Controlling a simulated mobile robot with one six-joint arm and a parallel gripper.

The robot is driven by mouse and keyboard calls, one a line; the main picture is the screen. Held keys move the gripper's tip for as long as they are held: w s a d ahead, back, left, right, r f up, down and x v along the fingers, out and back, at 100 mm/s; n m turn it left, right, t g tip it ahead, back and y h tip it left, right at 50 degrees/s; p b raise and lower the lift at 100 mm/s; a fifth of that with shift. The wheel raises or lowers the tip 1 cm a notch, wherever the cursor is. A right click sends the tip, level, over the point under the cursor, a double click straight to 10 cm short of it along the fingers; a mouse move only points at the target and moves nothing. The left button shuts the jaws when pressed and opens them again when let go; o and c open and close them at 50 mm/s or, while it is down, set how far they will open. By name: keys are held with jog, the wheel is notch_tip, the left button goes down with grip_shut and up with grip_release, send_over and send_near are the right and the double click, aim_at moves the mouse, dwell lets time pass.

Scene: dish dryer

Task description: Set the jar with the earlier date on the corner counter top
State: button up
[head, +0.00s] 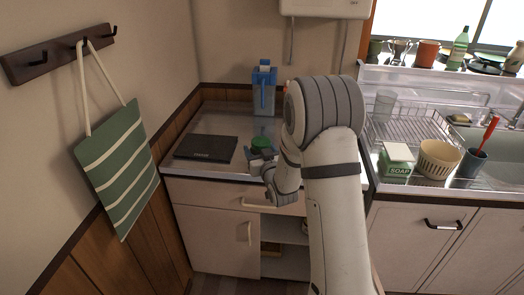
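A jar with a green lid (262,142) is at the right part of the corner counter top (220,121). Its body is mostly hidden by my gripper, and no date can be read. My gripper (260,157) is right at the jar, with dark fingers close below the lid. I cannot tell whether the fingers are closed on the jar or whether the jar rests on the counter. No second jar is visible; my arm hides part of the counter's right side.
A dark flat plate (206,147) lies on the counter's left, and a blue carton (264,90) stands at the back. The cabinet below is partly open, showing a shelf (287,232). A dish rack (412,126), soap box (396,159) and beige basket (438,159) are at right.

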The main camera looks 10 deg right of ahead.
jog(key=shift+f, duration=0.15)
jog(key=o, duration=1)
jog(key=shift+b, duration=0.3)
jog(key=shift+c, duration=0.2)
jog(key=o, duration=0.4)
jog(key=shift+o, duration=0.2)
jog(key=shift+p, duration=0.75)
